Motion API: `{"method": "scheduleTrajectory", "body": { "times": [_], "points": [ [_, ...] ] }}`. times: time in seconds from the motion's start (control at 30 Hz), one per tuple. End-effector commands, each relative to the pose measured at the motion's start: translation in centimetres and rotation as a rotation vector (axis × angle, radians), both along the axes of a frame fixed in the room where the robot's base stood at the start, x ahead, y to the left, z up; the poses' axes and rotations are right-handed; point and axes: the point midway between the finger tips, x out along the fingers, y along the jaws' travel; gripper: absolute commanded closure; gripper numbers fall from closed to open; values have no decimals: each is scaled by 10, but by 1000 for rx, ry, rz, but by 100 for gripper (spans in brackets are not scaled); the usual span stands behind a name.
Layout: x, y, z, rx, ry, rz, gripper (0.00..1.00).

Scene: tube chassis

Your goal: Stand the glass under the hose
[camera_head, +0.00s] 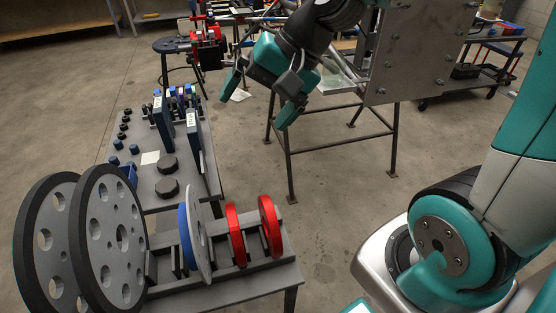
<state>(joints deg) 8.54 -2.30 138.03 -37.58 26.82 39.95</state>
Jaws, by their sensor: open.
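My gripper (258,104) hangs at the upper middle of the head view, pointing down and left. Its two teal fingers are spread apart, with nothing seen between them. A pale, see-through greenish shape (335,83) shows behind and right of the gripper, within the tube frame; I cannot tell whether it is the glass. I cannot make out a hose; my arm and the metal plate hide part of that area.
A metal plate (420,50) on a dark-legged stand (335,145) is close to my arm's right. A grey bench (150,200) at left holds blue blocks and dark knobs. Large wheel discs (108,238) and red rings (270,226) stand in front. A red vise (207,50) is behind.

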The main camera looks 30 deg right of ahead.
Motion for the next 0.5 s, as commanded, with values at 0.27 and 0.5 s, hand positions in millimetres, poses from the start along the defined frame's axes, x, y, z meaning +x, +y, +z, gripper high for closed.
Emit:
{"method": "scheduleTrajectory", "body": {
  "times": [0.27, 0.5],
  "points": [
    [-120, 47, -2, -277, -207, 880, 4],
    [-134, 46, -3, -305, -234, 1000, 4]
  ]
}}
